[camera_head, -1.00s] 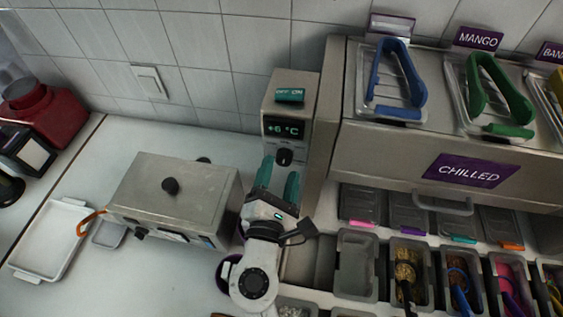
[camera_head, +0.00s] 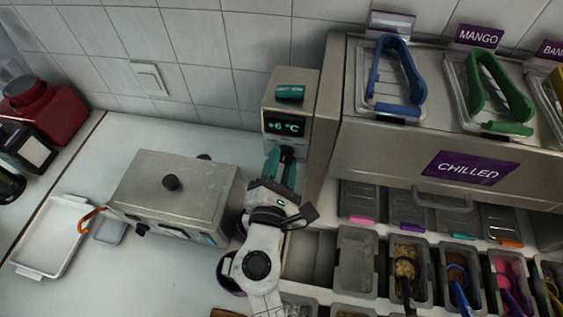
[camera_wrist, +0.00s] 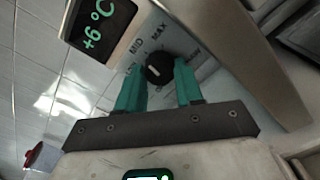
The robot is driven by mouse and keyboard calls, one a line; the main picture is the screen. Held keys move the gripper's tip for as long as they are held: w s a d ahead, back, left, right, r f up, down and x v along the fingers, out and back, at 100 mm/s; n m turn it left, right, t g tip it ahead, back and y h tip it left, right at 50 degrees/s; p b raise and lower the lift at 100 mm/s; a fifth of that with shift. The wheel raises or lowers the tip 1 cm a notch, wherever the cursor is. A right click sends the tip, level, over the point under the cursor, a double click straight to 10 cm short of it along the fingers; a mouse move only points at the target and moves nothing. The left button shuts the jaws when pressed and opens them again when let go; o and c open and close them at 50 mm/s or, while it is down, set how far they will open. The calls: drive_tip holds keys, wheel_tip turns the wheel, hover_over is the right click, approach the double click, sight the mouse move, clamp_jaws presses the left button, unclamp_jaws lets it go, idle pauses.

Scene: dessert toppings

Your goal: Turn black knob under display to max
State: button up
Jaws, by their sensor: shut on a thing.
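The wrist view shows the fingertips (camera_wrist: 160,72) at the knob's sides. I cannot tell exactly which label the mark points to.
A teal switch (camera_head: 290,92) is on top of the control box. The steel chilled cabinet (camera_head: 400,155) stands close on the right, with topping bins below. A lidded steel box (camera_head: 173,200) is left of my arm.

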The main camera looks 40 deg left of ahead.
drive_tip(key=shift+c, duration=0.9)
drive_tip(key=shift+f+m+b, duration=0.15)
drive_tip(key=shift+m+b, duration=0.25)
drive_tip(key=shift+b, duration=0.1)
drive_tip(key=m+b, duration=0.2)
drive_tip(key=shift+f+m+b, duration=0.15)
drive_tip(key=shift+m+b, duration=0.25)
drive_tip(key=m+b, duration=0.3)
drive_tip(key=shift+m+b, duration=0.3)
drive_tip(key=shift+m, duration=0.1)
drive_tip(key=shift+r+m+b, duration=0.2)
drive_tip(key=shift+m+b, duration=0.55)
drive_tip(key=shift+m, duration=0.25)
drive_tip(key=o, duration=1)
drive_tip(key=shift+r, duration=0.1)
